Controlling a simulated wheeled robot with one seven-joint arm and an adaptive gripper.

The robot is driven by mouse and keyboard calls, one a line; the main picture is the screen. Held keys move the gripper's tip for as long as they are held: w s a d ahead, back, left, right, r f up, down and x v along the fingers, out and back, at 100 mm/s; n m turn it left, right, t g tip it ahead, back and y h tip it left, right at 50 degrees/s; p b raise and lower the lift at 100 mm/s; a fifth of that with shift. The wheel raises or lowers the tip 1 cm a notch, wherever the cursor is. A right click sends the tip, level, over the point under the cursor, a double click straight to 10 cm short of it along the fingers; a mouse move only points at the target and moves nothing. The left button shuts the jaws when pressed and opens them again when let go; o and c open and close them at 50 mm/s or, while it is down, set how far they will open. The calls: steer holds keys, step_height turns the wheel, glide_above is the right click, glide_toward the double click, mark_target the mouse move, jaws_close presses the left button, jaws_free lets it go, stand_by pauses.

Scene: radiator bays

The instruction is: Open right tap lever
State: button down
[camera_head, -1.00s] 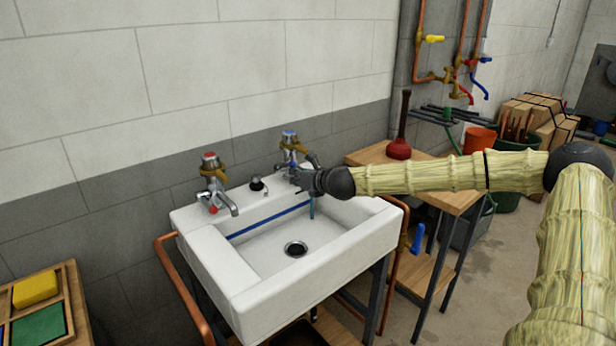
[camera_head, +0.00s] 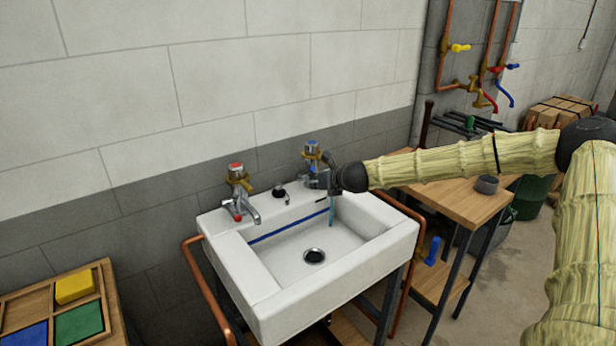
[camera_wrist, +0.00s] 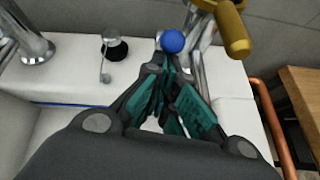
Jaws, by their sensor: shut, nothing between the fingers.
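The right tap (camera_head: 312,170) stands on the sink's back right corner, with a blue-marked top and a brass lever (camera_head: 313,155). In the wrist view the lever (camera_wrist: 235,28) is at upper right, ending in a thick rounded grip. A blue ball (camera_wrist: 172,41) on the tap's chrome body is just beyond my fingertips; I cannot tell whether they touch. My gripper (camera_wrist: 166,68) is shut and empty, its teal-padded fingers drawn together at the tips. In the head view my gripper (camera_head: 325,180) partly covers the right tap. A thin blue-teal strip hangs below it, unclear what.
The left tap (camera_head: 239,192), red-topped, stands on the white sink (camera_head: 215,225). A plug (camera_head: 280,191) lies between the taps. A copper rail (camera_head: 205,290) runs around the sink. A wooden bench (camera_head: 455,200) is at right, and a divided tray (camera_head: 110,290) at lower left.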

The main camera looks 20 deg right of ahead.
steer(key=shift+r+p, duration=0.15)
steer(key=shift+p, duration=0.2)
stand_by(0.3)
steer(key=s+r+b, duration=0.1)
steer(key=s+b, duration=0.2)
steer(key=s, duration=0.8)
steer(key=shift+s+d+r, duration=0.3)
steer(key=shift+d, duration=0.15)
